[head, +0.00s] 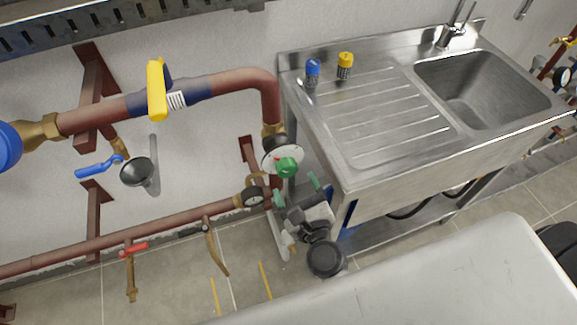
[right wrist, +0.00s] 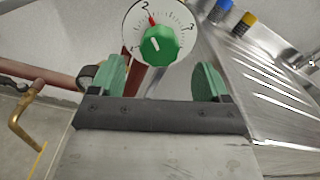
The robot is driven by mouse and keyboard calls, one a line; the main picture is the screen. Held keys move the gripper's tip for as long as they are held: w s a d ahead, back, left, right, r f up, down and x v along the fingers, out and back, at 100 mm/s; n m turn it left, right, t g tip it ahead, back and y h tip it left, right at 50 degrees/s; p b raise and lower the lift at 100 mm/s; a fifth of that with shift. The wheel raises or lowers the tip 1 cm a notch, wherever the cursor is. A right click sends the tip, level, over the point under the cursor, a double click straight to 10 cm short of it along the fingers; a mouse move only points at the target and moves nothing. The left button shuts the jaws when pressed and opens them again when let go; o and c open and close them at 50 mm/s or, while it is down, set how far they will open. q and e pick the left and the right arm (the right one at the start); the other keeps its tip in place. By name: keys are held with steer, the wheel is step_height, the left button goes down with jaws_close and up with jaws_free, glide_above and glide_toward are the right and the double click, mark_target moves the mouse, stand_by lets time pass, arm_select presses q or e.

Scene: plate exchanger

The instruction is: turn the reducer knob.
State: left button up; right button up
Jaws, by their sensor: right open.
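The reducer knob (head: 287,167) is green and sits on a round white dial (head: 281,156) below the bend of the red pipe. In the right wrist view the knob (right wrist: 160,46) shows a white line tilted up and left, with a red mark on the dial (right wrist: 178,13) above it. The dial carries numbers. My right gripper (head: 296,190) is open, just below the knob in the head view. In the right wrist view its green finger pads (right wrist: 162,78) stand wide apart with the knob beyond them, centred between them. My left gripper is in neither view.
A pressure gauge (head: 252,197) sits left of the gripper. The steel sink unit (head: 335,160) stands close on the right, with blue (head: 312,70) and yellow (head: 345,63) capped containers on it. A yellow valve handle (head: 156,90) stands on the upper pipe.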

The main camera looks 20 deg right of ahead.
mark_target(289, 173)
steer(key=w, duration=0.5)
steer(key=shift+w+a+p, duration=0.1)
steer(key=shift+p, duration=0.25)
steer(key=c, duration=0.9)
